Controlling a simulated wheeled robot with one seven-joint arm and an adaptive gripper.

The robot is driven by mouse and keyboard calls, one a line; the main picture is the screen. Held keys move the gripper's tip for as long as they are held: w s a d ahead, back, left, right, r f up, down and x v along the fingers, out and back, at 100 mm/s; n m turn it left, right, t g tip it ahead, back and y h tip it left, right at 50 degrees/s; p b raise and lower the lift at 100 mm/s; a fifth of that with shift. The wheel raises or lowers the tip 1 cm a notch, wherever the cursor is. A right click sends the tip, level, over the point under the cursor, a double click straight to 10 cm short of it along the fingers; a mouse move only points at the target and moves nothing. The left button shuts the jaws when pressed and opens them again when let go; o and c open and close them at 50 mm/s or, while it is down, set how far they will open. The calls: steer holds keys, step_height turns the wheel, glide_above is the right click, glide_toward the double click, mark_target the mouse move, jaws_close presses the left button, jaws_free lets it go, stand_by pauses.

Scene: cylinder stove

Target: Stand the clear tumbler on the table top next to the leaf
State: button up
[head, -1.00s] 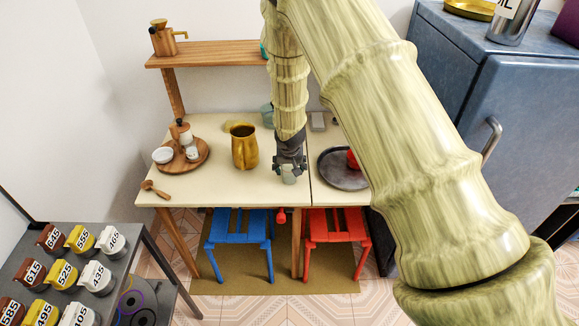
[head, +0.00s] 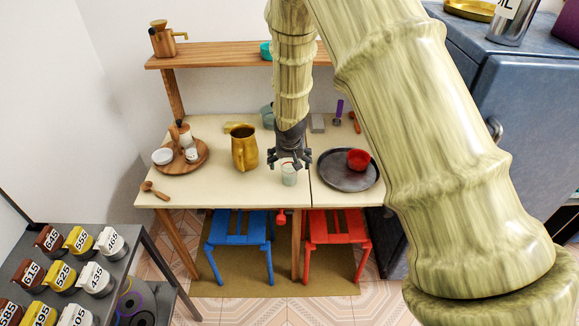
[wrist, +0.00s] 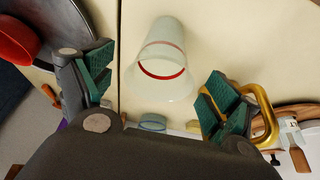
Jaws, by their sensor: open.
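The clear tumbler (head: 289,175) stands upright on the cream table top (head: 215,188), just left of the seam with the leaf (head: 330,196) on the right. In the wrist view, the tumbler (wrist: 163,62) shows a pale body and a red ring, and sits between the spread fingers, with space on both sides. My gripper (head: 289,162) is open and empty above the tumbler. It also shows in the wrist view (wrist: 156,94), with green finger pads apart. The seam runs close beside the tumbler there.
A dark round tray (head: 335,178) with a red bowl (head: 358,159) lies on the leaf. A gold pitcher (head: 244,149) stands left of the tumbler. A wooden tray (head: 201,160) with a white bowl and small pots is further left. The front strip of table is mostly clear.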

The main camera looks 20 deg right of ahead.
steer(key=shift+b+v, duration=0.4)
steer(key=shift+v, duration=3.15)
steer(key=shift+n+g+y, duration=0.4)
steer(key=shift+g+y, duration=0.2)
steer(key=shift+g, duration=0.2)
steer(key=s+f, duration=0.3)
steer(key=f, duration=0.1)
steer(key=s+f, duration=0.3)
steer(key=f, duration=0.1)
steer(key=s+a+f, duration=0.1)
steer(key=s+f, duration=0.2)
steer(key=f, duration=0.2)
steer(key=shift+s+f, duration=0.1)
steer(key=shift+s, duration=0.3)
steer(key=s+f+g, duration=0.1)
steer(key=s+f, duration=0.4)
steer(key=s, duration=0.6)
steer(key=s+d+f+n+g, duration=0.1)
steer(key=s+f, duration=0.5)
steer(key=s, duration=0.6)
steer(key=s+f+n, duration=0.1)
steer(key=s+f, duration=0.5)
steer(key=s, duration=0.6)
steer(key=shift+s+d+f+g, duration=0.15)
steer(key=shift+s+d+g, duration=0.1)
steer(key=shift+d+g, duration=0.15)
